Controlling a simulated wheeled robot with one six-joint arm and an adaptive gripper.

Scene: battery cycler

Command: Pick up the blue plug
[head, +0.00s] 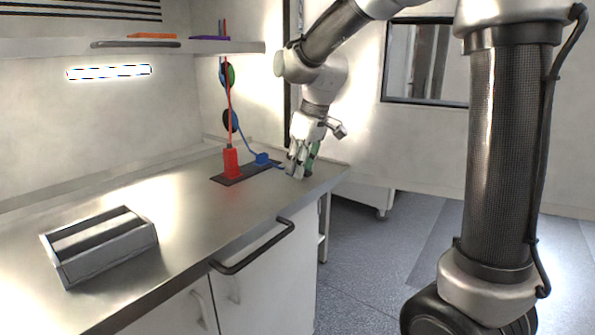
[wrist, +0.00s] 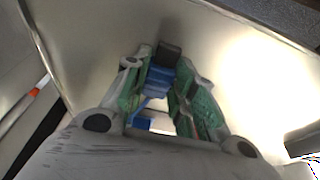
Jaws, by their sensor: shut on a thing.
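My gripper (head: 297,172) is low over the right end of the worktop, near its front corner. In the wrist view its green-padded fingers (wrist: 168,98) are shut on the blue plug (wrist: 156,82), which has a dark block at its far end. The fingers hide part of the plug. In the head view a blue piece (head: 262,159) with a blue cable shows at the dark mat, just left of the gripper. I cannot tell how it joins the held part.
A red plug (head: 232,163) stands upright on the dark mat (head: 230,180), its red cable running up. A grey tray (head: 100,248) sits at the worktop's front left. A shelf (head: 190,47) hangs above. A dark handle (head: 252,250) juts from the cabinet front.

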